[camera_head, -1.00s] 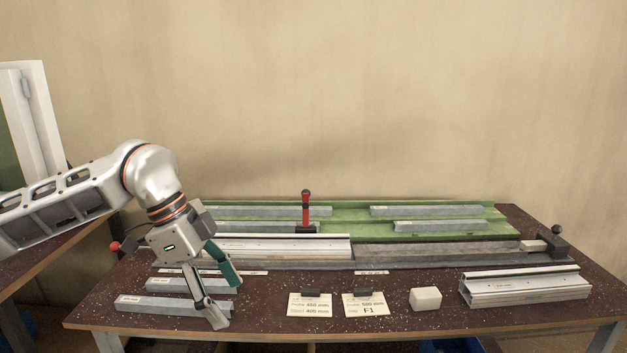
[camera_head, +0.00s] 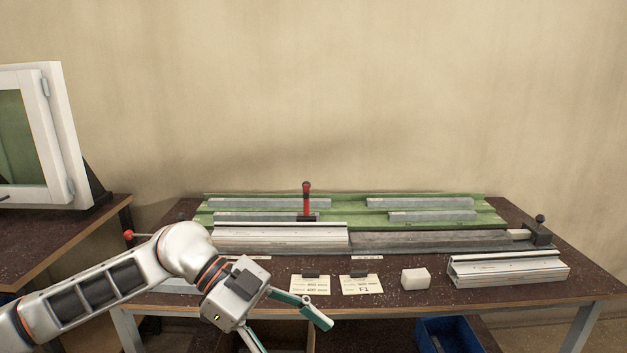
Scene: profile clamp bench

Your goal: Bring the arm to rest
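My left arm comes in from the lower left, and its gripper (camera_head: 290,334) hangs low at the front edge of the bench (camera_head: 430,302). Its two fingers are spread apart with nothing visible between them; the lower finger runs to the bottom edge of the picture. The arm covers the bench's left front part, where grey bars lay. My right gripper is out of view.
A pale profile (camera_head: 280,236) lies along the clamp bed near a red-handled clamp (camera_head: 307,200). Another profile (camera_head: 508,268) and a white block (camera_head: 415,278) lie at the front right. A blue bin (camera_head: 450,334) is below.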

